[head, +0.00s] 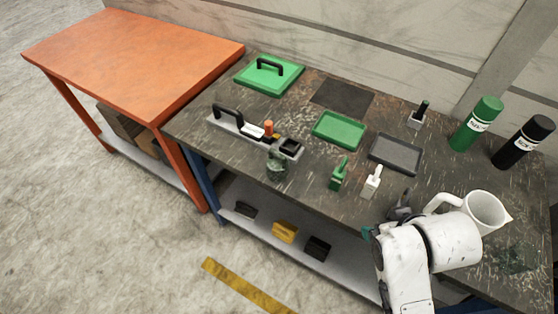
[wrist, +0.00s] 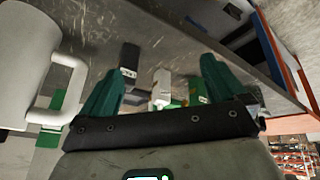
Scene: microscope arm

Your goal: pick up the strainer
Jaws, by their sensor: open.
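My gripper (head: 386,217) is low at the front edge of the workbench, partly hidden behind my white arm. In the wrist view its two dark green fingers (wrist: 160,78) stand wide apart with nothing held between them. No strainer shows clearly. A dark, see-through mesh-like shape (head: 516,257) lies on the bench at the lower right, right of my arm, and may be the strainer. A small dark greenish see-through object (head: 277,163) at the bench's front left is too small to name surely.
A white jug (head: 486,211) stands close right of my gripper, also at left in the wrist view (wrist: 22,60). A white bottle (head: 372,182) and green bottle (head: 339,173) stand beyond. Trays (head: 395,153) and cylinders (head: 476,124) are farther back. An orange table (head: 135,55) adjoins at left.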

